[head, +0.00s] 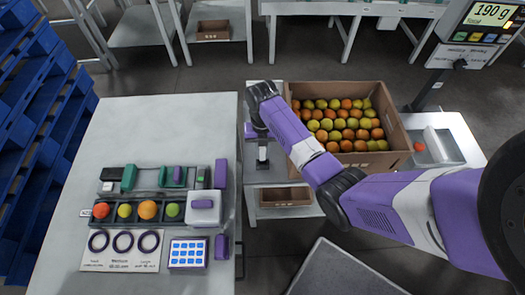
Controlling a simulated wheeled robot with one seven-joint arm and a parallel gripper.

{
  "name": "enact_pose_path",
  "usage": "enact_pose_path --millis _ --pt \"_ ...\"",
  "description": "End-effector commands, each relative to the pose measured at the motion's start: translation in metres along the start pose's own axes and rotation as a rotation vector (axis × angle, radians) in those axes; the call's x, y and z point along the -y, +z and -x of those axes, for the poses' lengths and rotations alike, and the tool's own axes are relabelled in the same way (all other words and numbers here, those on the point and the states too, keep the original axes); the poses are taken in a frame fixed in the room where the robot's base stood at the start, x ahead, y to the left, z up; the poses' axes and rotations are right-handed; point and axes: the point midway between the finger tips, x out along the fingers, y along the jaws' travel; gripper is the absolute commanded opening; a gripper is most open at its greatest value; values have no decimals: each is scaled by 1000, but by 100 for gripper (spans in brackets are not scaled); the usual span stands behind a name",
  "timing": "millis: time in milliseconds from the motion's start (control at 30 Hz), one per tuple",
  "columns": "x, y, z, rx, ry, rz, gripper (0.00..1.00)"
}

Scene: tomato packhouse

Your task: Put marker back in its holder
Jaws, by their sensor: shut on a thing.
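My gripper (262,154) points down at the right edge of the left table, above the gap and the low stand beside it. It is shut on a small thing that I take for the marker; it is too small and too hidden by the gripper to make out. The marker's holder cannot be picked out for certain. A row of small dark and green items stands on the left table: a black and white block (109,180), a green block (129,178), a dark green tray with a purple piece (173,177), and a small dark green item (202,178).
The pale left table (170,125) is clear in its far half. A dark sizing rack (98,222) holds several tomatoes, near a ring card (122,262) and a blue keypad (188,253). A tomato-filled carton (395,125) and a 190 g scale display (488,14) stand right.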

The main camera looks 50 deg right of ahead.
Motion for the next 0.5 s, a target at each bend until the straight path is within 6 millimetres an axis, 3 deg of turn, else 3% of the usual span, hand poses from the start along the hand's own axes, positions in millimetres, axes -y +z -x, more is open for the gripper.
enact_pose_path --millis 500 --pt "0 1 -10 0 0 0 0"
